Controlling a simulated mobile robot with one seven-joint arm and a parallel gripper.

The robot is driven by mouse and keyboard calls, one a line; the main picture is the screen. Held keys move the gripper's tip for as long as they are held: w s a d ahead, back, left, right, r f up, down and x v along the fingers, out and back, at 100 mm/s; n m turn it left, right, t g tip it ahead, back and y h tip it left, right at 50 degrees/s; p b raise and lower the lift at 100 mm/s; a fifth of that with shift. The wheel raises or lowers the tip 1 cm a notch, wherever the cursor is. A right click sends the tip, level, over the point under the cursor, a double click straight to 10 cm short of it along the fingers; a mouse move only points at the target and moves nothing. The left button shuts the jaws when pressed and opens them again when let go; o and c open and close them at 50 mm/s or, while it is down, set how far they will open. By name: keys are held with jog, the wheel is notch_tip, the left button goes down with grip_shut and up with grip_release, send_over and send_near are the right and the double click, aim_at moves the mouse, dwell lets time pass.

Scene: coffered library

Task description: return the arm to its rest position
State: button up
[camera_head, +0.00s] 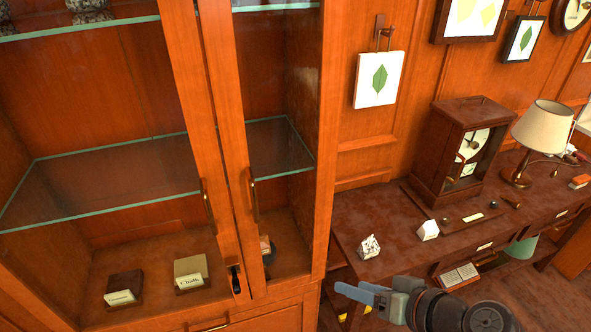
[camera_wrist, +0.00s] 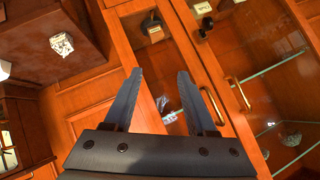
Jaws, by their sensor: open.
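My gripper (camera_head: 360,294) shows in the head view at the lower middle right, in front of the desk's near left end. My arm (camera_head: 440,308) reaches in from the lower right. In the wrist view my gripper (camera_wrist: 158,72) has its two dark fingers spread apart, with nothing between them. Beyond the fingers, wood panelling and the cabinet front show. The fingers appear clear of the furniture, though the exact gap cannot be told.
The glass-shelved wooden cabinet (camera_head: 222,130) stands left of my gripper. The desk (camera_head: 385,215) behind it bears a white rock (camera_head: 369,246), a wooden cased instrument (camera_head: 462,150) and a lamp (camera_head: 543,128). Open floor shows at the lower right.

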jog(key=w+a+r+t+h, duration=0.2)
jog(key=w+r+t, duration=0.1)
jog(key=r, duration=0.7)
jog(key=w+a+r+t+h, duration=0.1)
jog(key=w+r+t+h, duration=0.2)
jog(key=r, duration=0.7)
jog(key=w+a+r+t+h, duration=0.15)
jog(key=r+t, duration=0.25)
jog(key=r, duration=0.6)
jog(key=s+a+r+t, duration=0.4)
jog(key=s+r, duration=0.3)
jog(key=r, duration=0.4)
jog(key=s+a+r+m+t, duration=0.1)
jog(key=s+a+r+t, duration=0.2)
jog(key=r, duration=0.8)
jog(key=s+t, duration=0.2)
jog(key=s, duration=0.2)
jog(key=shift+s+a+r, duration=0.25)
jog(key=shift+a+r, duration=0.05)
jog(key=shift+a, duration=0.05)
jog(key=shift+h, duration=0.25)
